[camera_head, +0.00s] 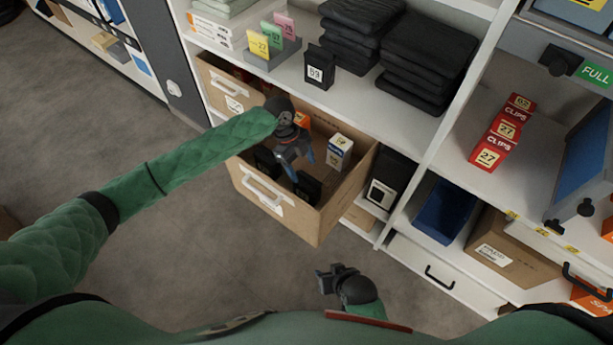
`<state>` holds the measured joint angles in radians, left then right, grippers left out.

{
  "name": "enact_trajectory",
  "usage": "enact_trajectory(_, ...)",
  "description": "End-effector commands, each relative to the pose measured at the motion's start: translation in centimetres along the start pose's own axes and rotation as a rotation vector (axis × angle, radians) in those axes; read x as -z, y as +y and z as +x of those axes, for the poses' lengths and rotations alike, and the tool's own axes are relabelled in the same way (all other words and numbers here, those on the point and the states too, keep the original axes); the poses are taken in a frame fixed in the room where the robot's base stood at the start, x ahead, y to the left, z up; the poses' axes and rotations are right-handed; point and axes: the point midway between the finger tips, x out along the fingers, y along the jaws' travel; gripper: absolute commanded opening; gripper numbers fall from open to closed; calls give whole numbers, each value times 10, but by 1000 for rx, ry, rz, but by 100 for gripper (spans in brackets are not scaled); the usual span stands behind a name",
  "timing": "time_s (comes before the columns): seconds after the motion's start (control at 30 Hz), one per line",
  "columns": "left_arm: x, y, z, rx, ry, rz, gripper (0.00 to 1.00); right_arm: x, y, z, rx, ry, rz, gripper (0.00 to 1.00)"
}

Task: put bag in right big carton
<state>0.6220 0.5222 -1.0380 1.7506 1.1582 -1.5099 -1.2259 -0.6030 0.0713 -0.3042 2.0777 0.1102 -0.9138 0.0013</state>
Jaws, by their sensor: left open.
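The right big carton (317,222) is a brown open-topped box with a white handle on its front, sticking out from the shelf. My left gripper (297,173) is over the carton's opening, pointing down, with its fingers open. I cannot tell how deep it is or whether it touches anything. Inside the carton are a white box (339,152), an orange item (302,121) and dark items (307,187); the gripper partly hides the contents. I cannot make out a bag for certain. My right gripper (325,280) is low in front of my body, away from the carton; its jaw gap is unclear.
Another brown carton (222,85) stands left of the big one. The shelf above holds folded dark cloth (428,60), a black box (319,68) and coloured cards (270,35). Red clip boxes (502,130) and a blue bin (443,210) are right. Open floor lies left.

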Motion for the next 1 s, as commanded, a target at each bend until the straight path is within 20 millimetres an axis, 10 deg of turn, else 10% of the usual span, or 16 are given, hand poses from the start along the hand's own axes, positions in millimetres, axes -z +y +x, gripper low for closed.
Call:
enact_trajectory(0.33, 0, 0, -41, 1, -1, 0, 67, -3, 2, 6, -1, 10, 0, 36)
enact_trajectory(1.0, 0, 0, -44, 0, 0, -12, 67, -4, 4, 7, -4, 9, -1, 36)
